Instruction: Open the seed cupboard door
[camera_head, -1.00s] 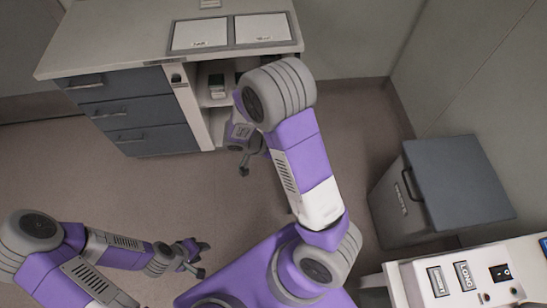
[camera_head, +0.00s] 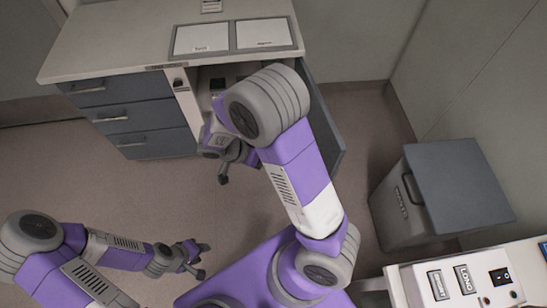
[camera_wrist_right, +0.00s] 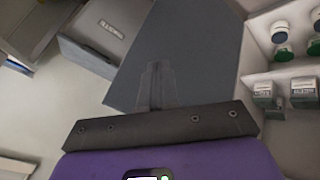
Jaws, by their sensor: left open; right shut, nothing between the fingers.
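The seed cupboard is the right part of the grey-topped counter, next to the drawers. Its dark grey door (camera_head: 326,128) stands swung out on the right side, partly hidden behind my right arm. The door fills the upper middle of the right wrist view (camera_wrist_right: 205,45), with the open shelves (camera_wrist_right: 290,75) to its right. My right gripper (camera_head: 223,178) is shut and empty, in front of the cupboard opening. In the wrist view its fingers (camera_wrist_right: 156,85) overlap the door; I cannot tell whether they touch it. My left gripper (camera_head: 203,262) is open and empty, low over the floor at left.
Dark drawers (camera_head: 125,115) are left of the opening. Jars (camera_wrist_right: 282,35) and small labelled boxes (camera_wrist_right: 302,92) stand on the shelves. A grey lidded bin (camera_head: 440,195) stands at right, and a switch panel (camera_head: 465,280) is at lower right. The floor at left is clear.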

